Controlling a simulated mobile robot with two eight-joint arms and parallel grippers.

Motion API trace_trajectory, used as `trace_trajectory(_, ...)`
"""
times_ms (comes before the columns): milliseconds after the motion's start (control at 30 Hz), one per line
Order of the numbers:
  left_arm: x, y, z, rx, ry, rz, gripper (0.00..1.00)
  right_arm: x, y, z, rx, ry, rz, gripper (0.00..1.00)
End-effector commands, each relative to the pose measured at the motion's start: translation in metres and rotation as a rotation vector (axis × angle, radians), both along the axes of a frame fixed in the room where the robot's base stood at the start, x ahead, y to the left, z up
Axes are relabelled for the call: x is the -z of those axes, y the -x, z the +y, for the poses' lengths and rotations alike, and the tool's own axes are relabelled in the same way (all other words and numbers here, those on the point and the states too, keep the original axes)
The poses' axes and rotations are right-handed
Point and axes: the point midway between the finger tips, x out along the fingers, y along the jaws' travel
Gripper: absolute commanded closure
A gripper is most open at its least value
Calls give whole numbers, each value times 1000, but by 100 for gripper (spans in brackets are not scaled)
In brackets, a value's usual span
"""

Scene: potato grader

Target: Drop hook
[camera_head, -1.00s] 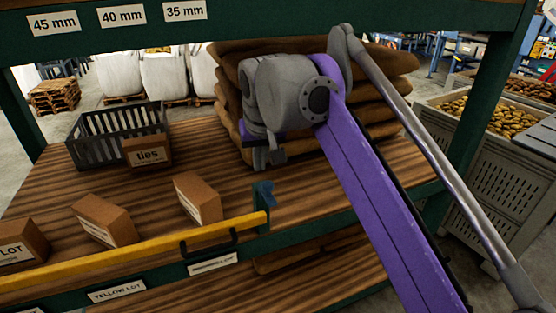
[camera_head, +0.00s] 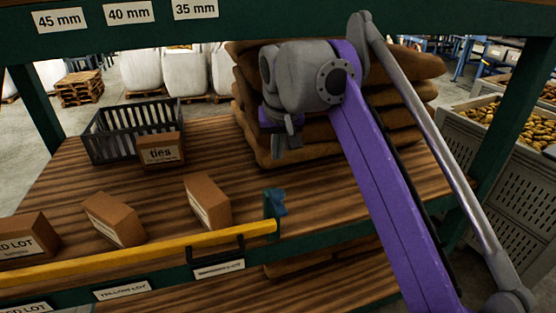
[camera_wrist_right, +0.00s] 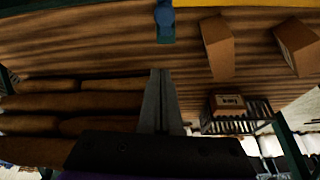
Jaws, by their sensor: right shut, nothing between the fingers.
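A blue-teal hook (camera_head: 275,203) stands at the right end of a yellow bar (camera_head: 150,252) along the shelf's front edge. It also shows at the top of the right wrist view (camera_wrist_right: 165,20). I cannot tell whether the hook is engaged with the bar. My right gripper (camera_head: 288,148) is above the shelf, behind and above the hook, apart from it. Its fingers (camera_wrist_right: 160,75) are shut and empty, pointing toward the hook in the wrist view. My left gripper is not in view.
Stacked brown sacks (camera_head: 415,62) stand behind my right arm. Small cardboard boxes (camera_head: 207,201) line the shelf (camera_head: 90,180) left of the hook. A dark crate (camera_head: 108,145) and a "ties" box (camera_head: 160,150) are farther back. A green beam (camera_head: 290,20) crosses overhead.

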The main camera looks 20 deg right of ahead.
Motion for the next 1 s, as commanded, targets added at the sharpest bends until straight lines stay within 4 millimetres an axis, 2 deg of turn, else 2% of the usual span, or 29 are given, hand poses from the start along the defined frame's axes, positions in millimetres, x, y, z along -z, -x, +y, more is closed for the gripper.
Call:
trace_trajectory(33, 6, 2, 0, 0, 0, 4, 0, 12, -3, -1, 1, -1, 2, 100)
trace_trajectory(367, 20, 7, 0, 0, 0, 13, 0, 78, -31, -3, 1, -1, 1, 100)
trace_trajectory(500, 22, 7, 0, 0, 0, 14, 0, 78, -12, -1, -1, 0, 0, 100)
trace_trajectory(700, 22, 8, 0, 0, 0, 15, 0, 78, 5, 1, -1, 1, -1, 100)
trace_trajectory(1000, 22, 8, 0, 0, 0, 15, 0, 78, 9, 2, 0, 0, -1, 100)
